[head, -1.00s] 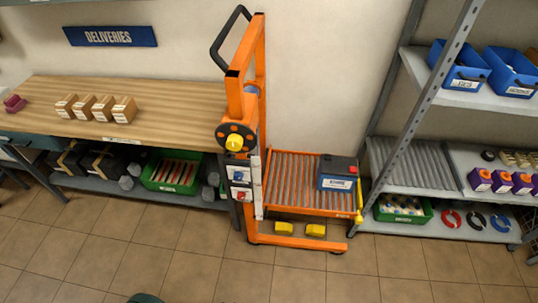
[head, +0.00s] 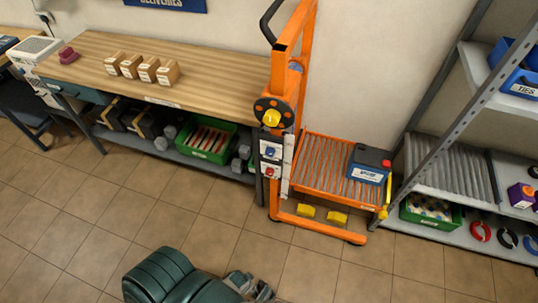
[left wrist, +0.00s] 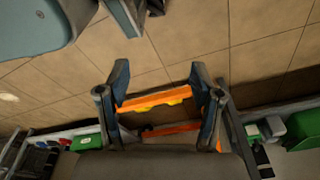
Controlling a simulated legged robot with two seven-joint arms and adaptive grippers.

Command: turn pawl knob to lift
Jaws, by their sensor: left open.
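The orange lifter (head: 306,60) stands upright between the bench and the shelving in the head view. On its mast is a round black disc with orange spots and a yellow centre knob (head: 271,118). Below it, one panel carries a blue knob (head: 270,152) and another a red knob (head: 270,172). Their labels are too small to read, so I cannot tell which is the pawl knob. My left gripper (head: 262,291) is low at the bottom edge, well below and apart from the knobs. In the left wrist view (left wrist: 160,85) its fingers are spread and empty. My right gripper is not seen.
A dark blue battery (head: 369,164) with a red cap sits on the lifter's roller platform (head: 325,170). The wooden bench (head: 210,80) with small boxes is left, the grey shelving (head: 450,230) right. Tiled floor before the lifter is clear, apart from my arm.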

